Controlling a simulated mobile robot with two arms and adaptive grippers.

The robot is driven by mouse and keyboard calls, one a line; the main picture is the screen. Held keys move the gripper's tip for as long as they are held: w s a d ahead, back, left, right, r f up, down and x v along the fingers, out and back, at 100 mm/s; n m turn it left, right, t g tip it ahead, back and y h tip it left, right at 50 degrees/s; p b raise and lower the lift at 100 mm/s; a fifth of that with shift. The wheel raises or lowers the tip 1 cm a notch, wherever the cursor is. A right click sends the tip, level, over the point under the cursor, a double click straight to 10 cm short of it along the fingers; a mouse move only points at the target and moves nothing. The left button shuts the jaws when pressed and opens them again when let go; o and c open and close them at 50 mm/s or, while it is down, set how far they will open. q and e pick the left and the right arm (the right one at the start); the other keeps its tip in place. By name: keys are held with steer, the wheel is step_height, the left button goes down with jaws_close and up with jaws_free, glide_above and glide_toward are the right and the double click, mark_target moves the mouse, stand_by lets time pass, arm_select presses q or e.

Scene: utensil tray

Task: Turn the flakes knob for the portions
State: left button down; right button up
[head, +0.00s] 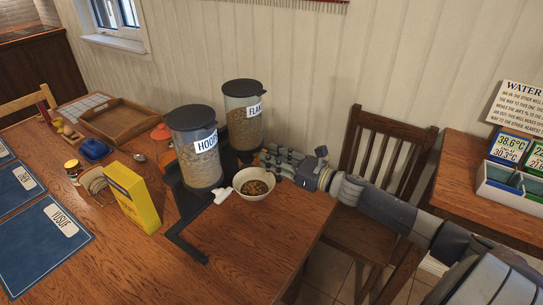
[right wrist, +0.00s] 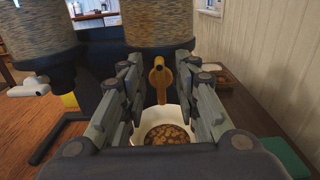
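The flakes dispenser (head: 242,110), a clear canister with a dark lid, stands at the back; its lower part fills the top middle of the right wrist view (right wrist: 158,22). Its golden-brown knob (right wrist: 158,80) shows in the right wrist view and is hidden in the head view. My right gripper (head: 266,158) is at the front of this dispenser. In the right wrist view its fingers (right wrist: 158,62) are open on both sides of the knob, with gaps visible. A white bowl (head: 259,201) holding brown cereal sits below the fingers. My left gripper is not in view.
The hoops dispenser (head: 198,150) stands beside the flakes one, with a white knob (head: 223,195) near the bowl. A yellow box (head: 131,198), blue placemats (head: 45,245) and a wooden tray (head: 118,106) lie to the left. A chair (head: 385,140) stands behind my right arm.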

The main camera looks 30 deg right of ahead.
steer(key=shift+w+a, duration=0.15)
steer(key=shift+w, duration=0.15)
jaws_close()
